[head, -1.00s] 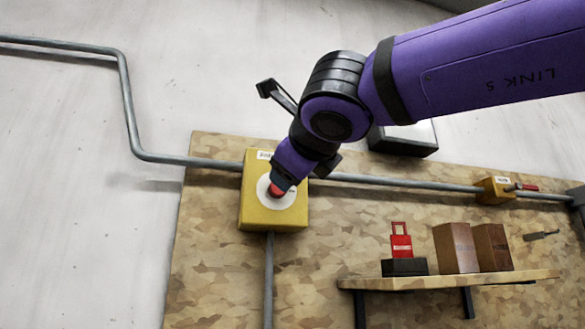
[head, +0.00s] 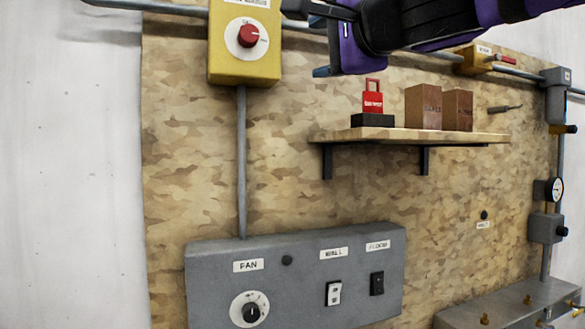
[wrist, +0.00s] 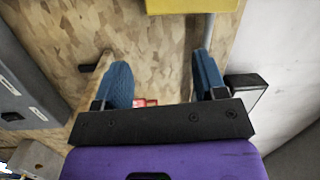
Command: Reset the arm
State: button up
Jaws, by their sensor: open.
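My arm reaches in from the upper right of the head view, and my gripper (head: 325,71) is to the right of the yellow switch box (head: 243,68). The box's red knob (head: 249,36) is in plain sight with nothing touching it. In the wrist view, my gripper (wrist: 162,80) has its two blue fingers spread apart with nothing held between them. The lower edge of the yellow box (wrist: 190,5) shows at the top of that view.
A wooden shelf (head: 400,134) below my gripper holds a red padlock-shaped item (head: 372,101) on a black base and two brown boxes (head: 424,108). A grey FAN panel (head: 215,285) sits lower. A small yellow box (head: 472,58) with a red handle is right.

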jog(key=s+d+f+n+g+h, duration=0.3)
jog(key=s+d+f, duration=0.2)
jog(key=d+f, duration=0.3)
jog(key=s+d+f+n+g+h, duration=0.3)
jog(key=d+f, duration=0.6)
jog(key=f, duration=0.6)
jog(key=s+d+f+n+g+h, duration=0.3)
jog(key=s+d+f, duration=0.4)
jog(key=f, duration=0.5)
jog(key=shift+d+f+n+g, duration=0.3)
jog(key=shift+d+n+g, duration=0.4)
jog(key=shift+g, duration=0.4)
jog(key=shift+d, duration=0.1)
jog(key=shift+c, duration=0.5)
